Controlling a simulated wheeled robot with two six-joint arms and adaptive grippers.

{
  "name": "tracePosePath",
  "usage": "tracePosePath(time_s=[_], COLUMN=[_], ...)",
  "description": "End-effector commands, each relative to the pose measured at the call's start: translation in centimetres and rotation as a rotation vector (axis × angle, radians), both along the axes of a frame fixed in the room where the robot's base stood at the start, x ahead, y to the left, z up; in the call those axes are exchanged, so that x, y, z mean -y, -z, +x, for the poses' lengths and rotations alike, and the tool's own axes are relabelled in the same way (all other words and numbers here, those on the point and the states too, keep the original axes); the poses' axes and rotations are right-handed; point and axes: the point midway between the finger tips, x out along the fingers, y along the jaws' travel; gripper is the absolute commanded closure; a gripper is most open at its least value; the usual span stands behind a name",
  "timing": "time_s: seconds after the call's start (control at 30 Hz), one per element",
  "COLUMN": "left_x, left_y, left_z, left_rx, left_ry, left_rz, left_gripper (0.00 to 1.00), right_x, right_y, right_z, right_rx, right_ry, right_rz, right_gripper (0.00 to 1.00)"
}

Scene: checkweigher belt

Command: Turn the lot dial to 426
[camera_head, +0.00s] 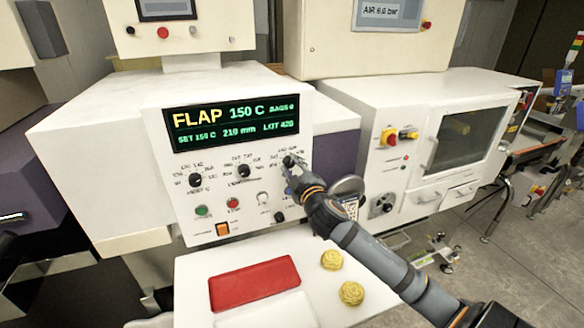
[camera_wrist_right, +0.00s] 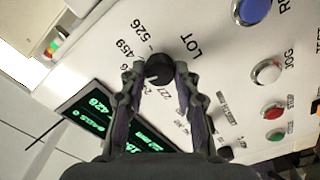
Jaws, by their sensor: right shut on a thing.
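The lot dial (camera_wrist_right: 158,68) is a round black knob with a pale pointer mark, on the white panel beside the printed word LOT. Printed numbers such as 526 and 459 ring it. My right gripper (camera_wrist_right: 161,72) is shut on the dial, one finger on each side. In the head view my right gripper (camera_head: 290,168) reaches the dial (camera_head: 289,160) at the panel's upper right and covers part of it. My left gripper is not in view.
Two other black dials (camera_head: 243,171) (camera_head: 195,180) sit left of the lot dial. Below are a green button (camera_head: 201,211), a red button (camera_head: 233,203) and an orange switch (camera_head: 223,229). A white table (camera_head: 200,262) in front holds a red tray (camera_head: 296,262) and two yellow items (camera_head: 351,293).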

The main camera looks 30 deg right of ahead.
Motion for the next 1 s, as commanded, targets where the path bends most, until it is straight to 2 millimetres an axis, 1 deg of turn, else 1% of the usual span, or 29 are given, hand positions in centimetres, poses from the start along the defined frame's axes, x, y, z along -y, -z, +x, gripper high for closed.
tracePosePath(time_s=[0.3,0.77,0.8,0.93,1.0], left_x=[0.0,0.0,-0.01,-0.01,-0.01], left_y=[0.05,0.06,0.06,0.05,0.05], left_z=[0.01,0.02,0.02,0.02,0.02], left_rx=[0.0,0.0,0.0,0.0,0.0], left_ry=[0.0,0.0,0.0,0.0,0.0], left_rz=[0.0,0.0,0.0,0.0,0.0], left_gripper=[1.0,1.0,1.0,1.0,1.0], right_x=[0.03,0.04,0.04,0.03,0.02], right_y=[0.21,0.28,0.28,0.22,0.18], right_z=[-0.02,-0.02,-0.02,-0.02,-0.01], right_rx=[0.016,0.016,0.016,0.017,0.018], right_ry=[0.001,0.001,0.001,0.001,0.001], right_rz=[0.083,0.092,0.092,0.09,0.09], right_gripper=[1.0,1.0,0.63,0.46,0.46])
